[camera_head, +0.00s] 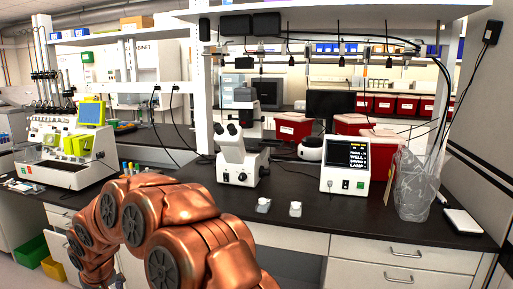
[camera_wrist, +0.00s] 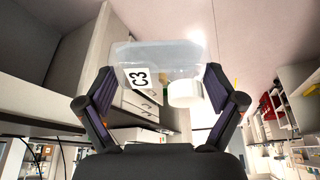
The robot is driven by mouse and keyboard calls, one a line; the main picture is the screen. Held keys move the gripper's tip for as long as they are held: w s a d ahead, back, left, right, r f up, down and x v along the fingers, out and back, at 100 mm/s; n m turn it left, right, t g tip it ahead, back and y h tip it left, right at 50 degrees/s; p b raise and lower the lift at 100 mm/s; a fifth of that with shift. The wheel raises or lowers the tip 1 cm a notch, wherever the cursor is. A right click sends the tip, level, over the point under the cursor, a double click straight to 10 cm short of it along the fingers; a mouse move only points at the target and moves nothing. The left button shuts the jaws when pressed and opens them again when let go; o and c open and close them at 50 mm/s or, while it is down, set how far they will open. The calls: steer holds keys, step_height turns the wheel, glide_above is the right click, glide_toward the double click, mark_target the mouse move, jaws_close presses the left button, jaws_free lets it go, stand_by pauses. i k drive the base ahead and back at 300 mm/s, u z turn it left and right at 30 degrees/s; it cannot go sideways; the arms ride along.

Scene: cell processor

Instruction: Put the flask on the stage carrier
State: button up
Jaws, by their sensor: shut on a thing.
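In the wrist view a clear flask (camera_wrist: 155,52) with a black-on-white "C3" label and a white cap (camera_wrist: 186,93) sits between the fingers of my gripper (camera_wrist: 160,78). The fingers are shut on its two sides, with the label at left and the cap at right. In the head view my copper arm fills the lower middle, and the gripper and flask are hidden. I cannot make out the stage carrier for certain. A white processing machine (camera_head: 68,135) with yellow-green parts stands on the bench at left, and a white microscope (camera_head: 238,158) stands mid-bench.
Two small white-capped containers (camera_head: 263,205) (camera_head: 295,209) stand near the front edge of the dark bench (camera_head: 340,212). A white box with a lit display (camera_head: 345,165) and a clear bag-lined bin (camera_head: 413,190) stand to the right. Overhead shelves and hanging cables are behind.

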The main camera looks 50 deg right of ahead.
mark_target(278, 141)
steer(key=k, duration=0.45)
steer(key=z, duration=1)
steer(key=i, duration=0.45)
